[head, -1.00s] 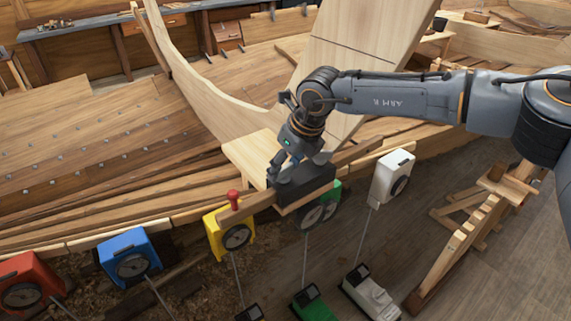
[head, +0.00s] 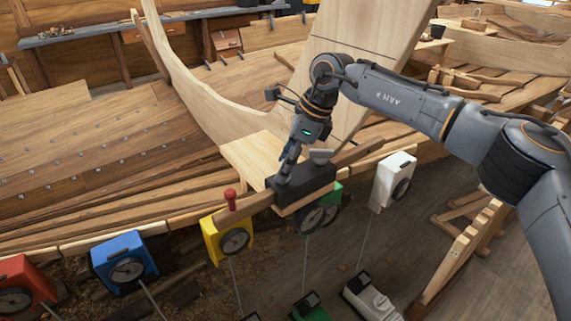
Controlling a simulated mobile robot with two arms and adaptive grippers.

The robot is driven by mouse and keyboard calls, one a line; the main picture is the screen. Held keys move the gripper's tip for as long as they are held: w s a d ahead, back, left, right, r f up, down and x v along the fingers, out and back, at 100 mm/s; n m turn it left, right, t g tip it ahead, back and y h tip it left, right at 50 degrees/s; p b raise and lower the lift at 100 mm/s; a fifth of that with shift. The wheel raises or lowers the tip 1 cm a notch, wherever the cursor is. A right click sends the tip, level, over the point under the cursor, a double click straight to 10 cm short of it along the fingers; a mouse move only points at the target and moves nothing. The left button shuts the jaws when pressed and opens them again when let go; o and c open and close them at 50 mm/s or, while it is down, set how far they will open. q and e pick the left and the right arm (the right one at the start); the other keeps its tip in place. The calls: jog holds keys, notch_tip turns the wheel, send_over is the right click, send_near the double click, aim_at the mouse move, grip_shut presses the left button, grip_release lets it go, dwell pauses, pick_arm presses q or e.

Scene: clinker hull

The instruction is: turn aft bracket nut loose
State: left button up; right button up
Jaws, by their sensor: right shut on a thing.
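A dark block-like bracket (head: 312,187) sits at the lower edge of the hull, at the foot of the pale upright plank. My right gripper (head: 281,181) points down at the left end of this bracket. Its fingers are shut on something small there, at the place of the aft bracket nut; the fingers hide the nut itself. A small grey flat piece shows just right of the fingers, above the bracket; I cannot tell what it belongs to. My left gripper is not in view.
A red-handled peg (head: 230,200) stands left of the bracket, above a yellow dial box (head: 214,236). Blue (head: 127,262), red (head: 22,283), green (head: 327,205) and white (head: 393,181) boxes hang along the hull edge. A wooden trestle (head: 460,250) stands at right.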

jog(key=shift+n+g, duration=0.3)
jog(key=shift+n, duration=0.6)
jog(key=shift+w, duration=0.1)
jog(key=o, duration=1.2)
jog(key=shift+c, duration=0.2)
jog(key=v, duration=1.2)
